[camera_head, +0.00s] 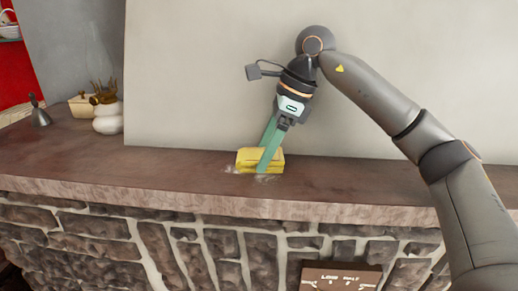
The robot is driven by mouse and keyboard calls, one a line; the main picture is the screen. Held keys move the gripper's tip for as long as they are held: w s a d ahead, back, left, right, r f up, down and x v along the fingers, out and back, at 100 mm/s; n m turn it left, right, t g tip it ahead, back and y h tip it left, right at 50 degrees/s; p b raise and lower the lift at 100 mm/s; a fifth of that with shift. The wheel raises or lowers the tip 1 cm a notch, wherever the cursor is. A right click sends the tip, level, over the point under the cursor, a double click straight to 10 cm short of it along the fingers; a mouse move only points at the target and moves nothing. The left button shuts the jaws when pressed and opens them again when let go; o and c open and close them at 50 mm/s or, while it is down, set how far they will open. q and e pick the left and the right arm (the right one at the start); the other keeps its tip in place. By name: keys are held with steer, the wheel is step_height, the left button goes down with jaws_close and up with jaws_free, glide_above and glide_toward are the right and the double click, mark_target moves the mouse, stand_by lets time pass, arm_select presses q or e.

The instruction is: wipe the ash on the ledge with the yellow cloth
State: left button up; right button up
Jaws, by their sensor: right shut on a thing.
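The yellow cloth (246,157) is a folded pad low on the brown ledge (360,185). My right gripper (264,164) reaches down to it from above with green fingers, tilted, and is shut on the cloth. Pale grey ash (268,178) shows on the ledge just in front of the cloth, with a little more at its left (231,169). The cloth and fingers hide whatever lies under them. My left gripper is not in view.
A white wall panel (200,80) stands right behind the ledge. At the left end are a pale stacked ornament (107,117), a small box (82,106) and a grey bell-like object (40,115). A dark sign (340,277) is below on the stone front. The right ledge is clear.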

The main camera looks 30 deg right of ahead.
mark_target(253, 186)
steer(key=shift+s+a+f, duration=0.1)
steer(key=shift+s+a, duration=0.35)
steer(key=shift+s, duration=0.15)
steer(key=shift+s+a+r+b, duration=0.2)
steer(key=shift+s+a+b, duration=0.2)
steer(key=shift+s+a, duration=0.3)
steer(key=shift+s+a+f+b, duration=0.1)
steer(key=shift+s+a+b, duration=0.25)
steer(key=shift+s+a, duration=0.3)
steer(key=shift+s+a+f+b, duration=0.1)
steer(key=shift+s+a+b, duration=0.3)
steer(key=shift+s, duration=0.45)
step_height(253, 186, up, 6)
steer(key=p, duration=0.6)
steer(key=shift+w+r, duration=0.1)
